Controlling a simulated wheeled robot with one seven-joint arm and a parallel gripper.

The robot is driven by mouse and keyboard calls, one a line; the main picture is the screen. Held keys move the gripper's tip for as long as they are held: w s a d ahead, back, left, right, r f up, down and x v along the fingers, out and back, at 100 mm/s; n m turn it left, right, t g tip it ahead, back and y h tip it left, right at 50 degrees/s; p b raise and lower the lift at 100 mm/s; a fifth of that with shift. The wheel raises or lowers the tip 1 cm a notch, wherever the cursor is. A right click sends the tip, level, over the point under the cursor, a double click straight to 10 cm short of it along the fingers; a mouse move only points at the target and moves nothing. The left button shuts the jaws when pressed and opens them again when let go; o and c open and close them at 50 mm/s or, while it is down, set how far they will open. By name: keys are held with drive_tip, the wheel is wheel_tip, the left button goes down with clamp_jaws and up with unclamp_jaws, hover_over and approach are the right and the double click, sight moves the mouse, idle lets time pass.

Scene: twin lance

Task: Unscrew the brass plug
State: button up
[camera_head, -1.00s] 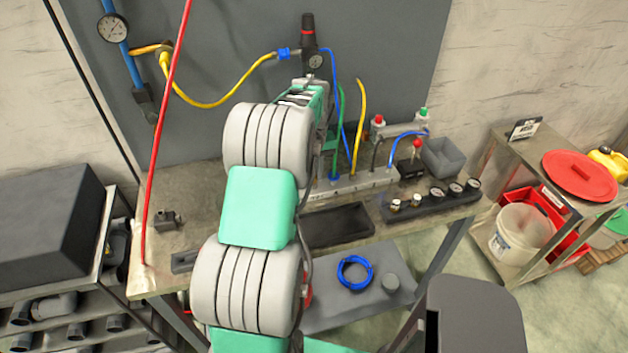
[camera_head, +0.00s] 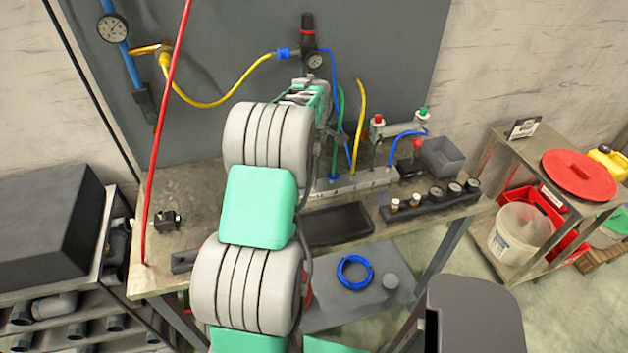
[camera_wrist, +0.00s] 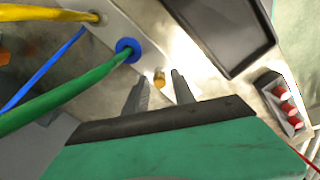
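In the wrist view the small brass plug (camera_wrist: 159,78) stands on the pale metal manifold block (camera_wrist: 112,27), just beyond and between my fingertips. My gripper (camera_wrist: 158,84) is open, with one finger on each side of the plug in the picture. A visible gap separates the plug from each finger, and I cannot tell the depth between them. The manifold also shows on the bench in the head view (camera_head: 372,181), partly behind my arm. There the fingertips and the plug are hidden or too small to make out.
A green hose (camera_wrist: 95,82) in a blue collar (camera_wrist: 127,49) rises close to the left finger. Blue and yellow hoses stand farther left. A black tray (camera_head: 340,224) lies in front of the manifold. A gauge rack (camera_head: 430,206) and grey bin (camera_head: 443,157) stand right.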

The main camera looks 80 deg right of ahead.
drive_tip(key=m, duration=0.5)
drive_tip(key=shift+m, duration=0.4)
drive_tip(key=m, duration=0.6)
drive_tip(key=shift+w, duration=0.1)
drive_tip(key=m, duration=1.3)
drive_tip(key=shift+w, duration=0.1)
drive_tip(key=shift+c, duration=0.4)
clamp_jaws()
